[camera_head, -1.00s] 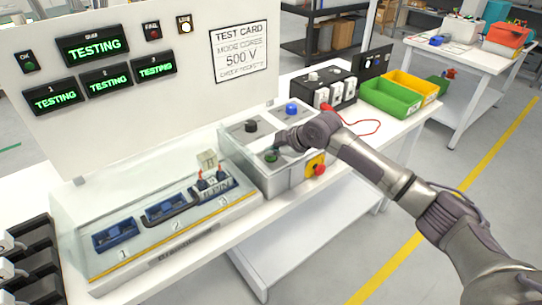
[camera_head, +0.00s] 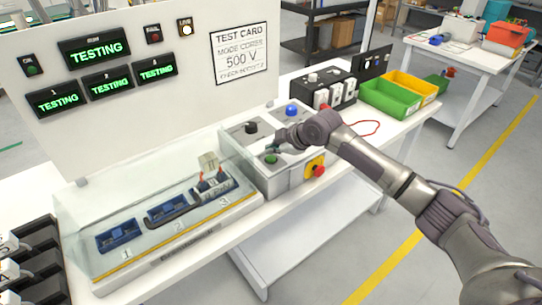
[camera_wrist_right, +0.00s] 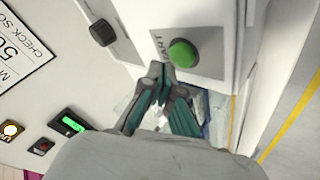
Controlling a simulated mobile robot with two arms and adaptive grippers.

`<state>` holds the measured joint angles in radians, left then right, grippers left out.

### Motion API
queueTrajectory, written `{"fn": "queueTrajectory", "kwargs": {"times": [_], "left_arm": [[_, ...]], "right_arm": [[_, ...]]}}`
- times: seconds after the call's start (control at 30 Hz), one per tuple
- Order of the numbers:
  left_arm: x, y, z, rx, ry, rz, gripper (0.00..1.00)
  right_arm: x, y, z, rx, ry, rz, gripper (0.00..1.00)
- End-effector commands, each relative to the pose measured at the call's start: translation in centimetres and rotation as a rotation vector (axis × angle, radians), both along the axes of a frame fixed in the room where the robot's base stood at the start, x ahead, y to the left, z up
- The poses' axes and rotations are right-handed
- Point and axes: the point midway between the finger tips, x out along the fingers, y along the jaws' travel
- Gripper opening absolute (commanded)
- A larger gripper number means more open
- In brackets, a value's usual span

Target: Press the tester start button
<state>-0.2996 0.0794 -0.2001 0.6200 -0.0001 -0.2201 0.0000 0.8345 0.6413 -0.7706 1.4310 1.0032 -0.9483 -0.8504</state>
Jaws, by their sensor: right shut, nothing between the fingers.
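The tester box (camera_head: 279,184) stands on the white bench. The green start button (camera_head: 271,159) is on its front part; it also shows in the right wrist view (camera_wrist_right: 183,53) beside partly readable lettering. My right gripper (camera_head: 273,147) is shut and empty, just above and behind the button in the head view. In the right wrist view its closed fingertips (camera_wrist_right: 162,72) appear just left of and below the button, with a gap seeming to separate them. The display panel (camera_head: 180,70) shows green TESTING on all its screens, and a white lamp (camera_head: 186,30) is lit. My left gripper is not in view.
A black knob (camera_head: 251,127), a blue button (camera_head: 292,110) and a red mushroom button (camera_head: 319,170) are close by on the box. A clear-covered fixture (camera_head: 150,245) lies left. Green (camera_head: 390,98) and yellow (camera_head: 412,86) bins stand right.

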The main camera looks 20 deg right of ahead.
Motion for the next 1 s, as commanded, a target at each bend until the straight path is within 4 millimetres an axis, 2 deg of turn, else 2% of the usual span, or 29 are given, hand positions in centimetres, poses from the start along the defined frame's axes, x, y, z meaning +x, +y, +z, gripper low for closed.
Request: {"fn": "queueTrajectory", "kwargs": {"times": [0.23, 0.67, 1.0], "left_arm": [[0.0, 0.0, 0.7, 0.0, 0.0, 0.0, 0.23], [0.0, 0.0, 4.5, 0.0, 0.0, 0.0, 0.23], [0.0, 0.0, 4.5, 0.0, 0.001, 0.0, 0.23]], "right_arm": [[0.0, 0.0, 0.8, 0.001, -0.001, 0.0, 0.0], [0.0, 0.0, 5.0, 0.001, -0.001, 0.0, 0.0], [0.0, 0.0, 5.0, 0.001, -0.001, 0.0, 0.0]]}}
